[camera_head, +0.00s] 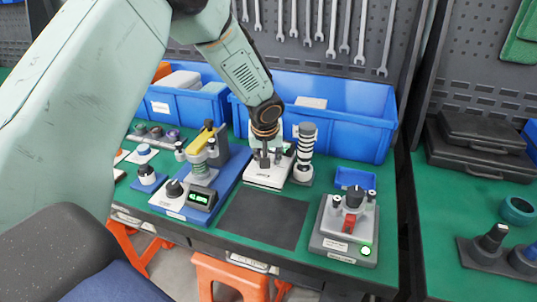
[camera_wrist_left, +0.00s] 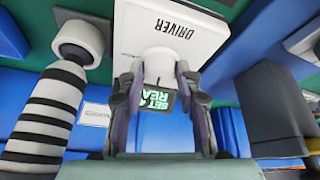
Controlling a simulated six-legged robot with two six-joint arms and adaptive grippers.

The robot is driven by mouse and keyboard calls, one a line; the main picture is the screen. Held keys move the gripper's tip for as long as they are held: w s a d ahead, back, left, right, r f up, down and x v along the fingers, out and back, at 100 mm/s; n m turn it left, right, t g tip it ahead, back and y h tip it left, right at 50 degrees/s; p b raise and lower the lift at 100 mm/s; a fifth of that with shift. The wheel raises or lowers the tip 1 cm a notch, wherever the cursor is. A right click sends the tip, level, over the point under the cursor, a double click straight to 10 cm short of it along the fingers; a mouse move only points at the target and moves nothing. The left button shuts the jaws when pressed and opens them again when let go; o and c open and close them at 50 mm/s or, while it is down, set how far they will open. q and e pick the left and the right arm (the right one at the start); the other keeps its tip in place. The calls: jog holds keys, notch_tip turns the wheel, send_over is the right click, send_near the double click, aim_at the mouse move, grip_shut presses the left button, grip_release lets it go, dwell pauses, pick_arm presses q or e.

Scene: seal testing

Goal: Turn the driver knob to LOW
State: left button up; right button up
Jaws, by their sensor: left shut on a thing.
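The driver (camera_head: 268,175) is a white box on the green bench, with the word DRIVER upside down on its face in the left wrist view (camera_wrist_left: 210,28). Its pale round knob (camera_wrist_left: 158,62) sits between the fingers of my left gripper (camera_head: 266,157), which also shows in the left wrist view (camera_wrist_left: 158,82). The gripper is shut on the knob from above. A small dark display with green letters (camera_wrist_left: 157,100), partly hidden by the fingers, shows behind the knob. The knob's pointer and the LOW mark cannot be made out. My right gripper is not in view.
A black-and-white striped cylinder (camera_head: 306,143) stands close right of the driver. A blue-based device with a green readout (camera_head: 198,198) is on the left. A grey fixture with a red part (camera_head: 345,225) is at right. Blue bins (camera_head: 360,118) stand behind. A dark mat (camera_head: 262,217) is clear.

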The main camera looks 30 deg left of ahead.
pick_arm(q)
jog(key=shift+m+p, duration=0.5)
jog(key=shift+m, duration=0.2)
jog(key=shift+h, duration=0.3)
jog(key=o, duration=1.1)
jog(key=shift+a+f, duration=0.1)
jog(key=shift+o, duration=0.2)
jog(key=v, duration=1.2)
